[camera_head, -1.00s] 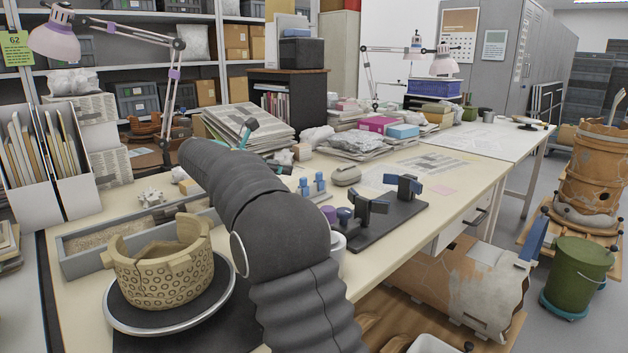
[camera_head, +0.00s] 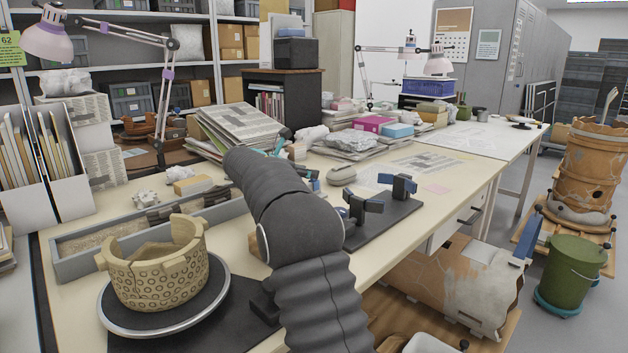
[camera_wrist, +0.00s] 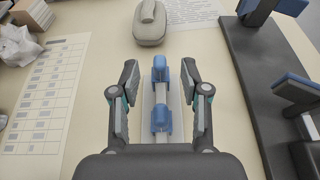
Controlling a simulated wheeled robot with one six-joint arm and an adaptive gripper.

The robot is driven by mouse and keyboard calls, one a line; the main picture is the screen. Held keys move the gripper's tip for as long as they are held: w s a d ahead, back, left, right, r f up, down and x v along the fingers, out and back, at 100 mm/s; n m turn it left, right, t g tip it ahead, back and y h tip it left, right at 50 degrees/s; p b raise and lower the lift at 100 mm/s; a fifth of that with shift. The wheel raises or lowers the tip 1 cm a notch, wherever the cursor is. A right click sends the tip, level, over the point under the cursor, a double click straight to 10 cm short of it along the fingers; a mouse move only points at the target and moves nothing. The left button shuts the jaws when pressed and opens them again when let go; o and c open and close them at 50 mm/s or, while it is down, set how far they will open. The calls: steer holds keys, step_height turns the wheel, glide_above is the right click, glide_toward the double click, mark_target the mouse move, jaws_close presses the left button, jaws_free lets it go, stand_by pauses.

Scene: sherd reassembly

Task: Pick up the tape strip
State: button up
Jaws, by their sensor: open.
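In the wrist view, a narrow pale strip, which looks like the tape strip (camera_wrist: 161,98), runs lengthwise between two blue blocks (camera_wrist: 161,118) on a light holder. My gripper (camera_wrist: 160,70) is open, with one dark finger on each side of the far blue block and a gap on both sides. Nothing is between the fingers except the holder and strip below or between them; I cannot tell the height. In the head view, my dark arm hides the strip and most of the gripper.
A black board with dark and blue clamps (camera_head: 385,215) lies just right of the gripper. A grey rounded object (camera_wrist: 150,24) sits just beyond the holder. A printed sheet (camera_wrist: 45,95) lies left. A patterned pot (camera_head: 158,270) stands on a round turntable (camera_head: 112,310).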

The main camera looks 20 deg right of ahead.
steer(key=shift+x, duration=1)
steer(key=shift+a, duration=0.1)
steer(key=c, duration=0.8)
steer(key=shift+r, duration=0.8)
steer(key=r, duration=0.3)
steer(key=shift+s+d, duration=0.2)
steer(key=s+d+r, duration=0.6)
steer(key=s+d, duration=0.1)
steer(key=d, duration=0.1)
steer(key=shift+s+r, duration=0.25)
steer(key=shift+s, duration=0.05)
